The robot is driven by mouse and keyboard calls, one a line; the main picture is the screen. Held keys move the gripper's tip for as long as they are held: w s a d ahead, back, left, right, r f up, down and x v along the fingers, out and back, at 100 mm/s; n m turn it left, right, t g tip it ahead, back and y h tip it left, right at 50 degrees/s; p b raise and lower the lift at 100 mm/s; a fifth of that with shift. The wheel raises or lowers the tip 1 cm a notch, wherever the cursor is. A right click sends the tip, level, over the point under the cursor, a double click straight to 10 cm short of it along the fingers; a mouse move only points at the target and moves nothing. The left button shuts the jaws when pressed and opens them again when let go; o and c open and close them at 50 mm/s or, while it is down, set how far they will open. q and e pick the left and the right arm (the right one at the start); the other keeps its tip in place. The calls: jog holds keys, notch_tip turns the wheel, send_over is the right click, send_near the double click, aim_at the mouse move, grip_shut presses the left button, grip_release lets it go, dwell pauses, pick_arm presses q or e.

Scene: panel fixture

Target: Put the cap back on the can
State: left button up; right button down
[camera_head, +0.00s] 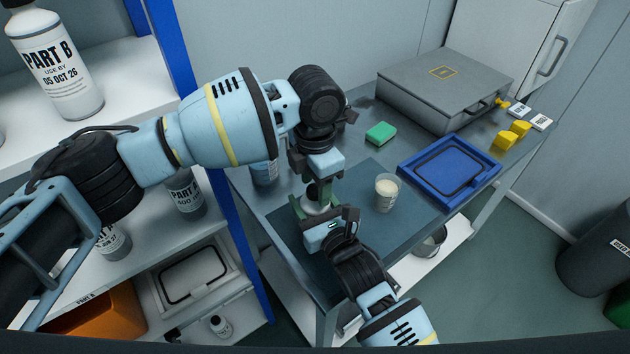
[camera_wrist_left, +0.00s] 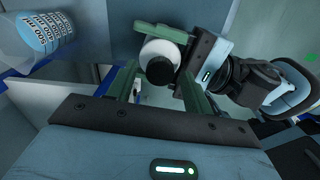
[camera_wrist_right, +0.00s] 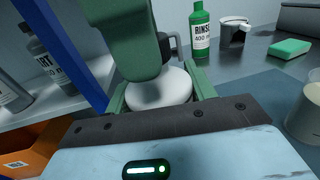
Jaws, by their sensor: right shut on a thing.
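The white can (camera_wrist_right: 168,88) is between the fingers of my right gripper (camera_head: 322,213), which is shut on it above the table. The can also shows in the left wrist view (camera_wrist_left: 155,48), under a round black cap (camera_wrist_left: 160,70). The cap is over the can's top; whether it is fully seated I cannot tell. My left gripper (camera_wrist_left: 157,88) is above the can, pointing down, its fingers apart on either side of the cap with gaps showing. In the head view the arms hide most of the can and cap. A left finger hides much of the can's top in the right wrist view.
On the table (camera_head: 268,205) are a cup (camera_head: 386,196), a green sponge (camera_head: 381,133), a blue tray (camera_head: 405,176), a grey case (camera_head: 425,85) and yellow blocks (camera_head: 504,142). A green rinse bottle (camera_wrist_right: 200,38) stands behind. A blue-posted shelf (camera_head: 222,190) stands close on the left.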

pick_arm(q)
jog(key=shift+r, duration=0.1)
jog(key=shift+r, duration=2.15)
jog(key=shift+c, duration=0.3)
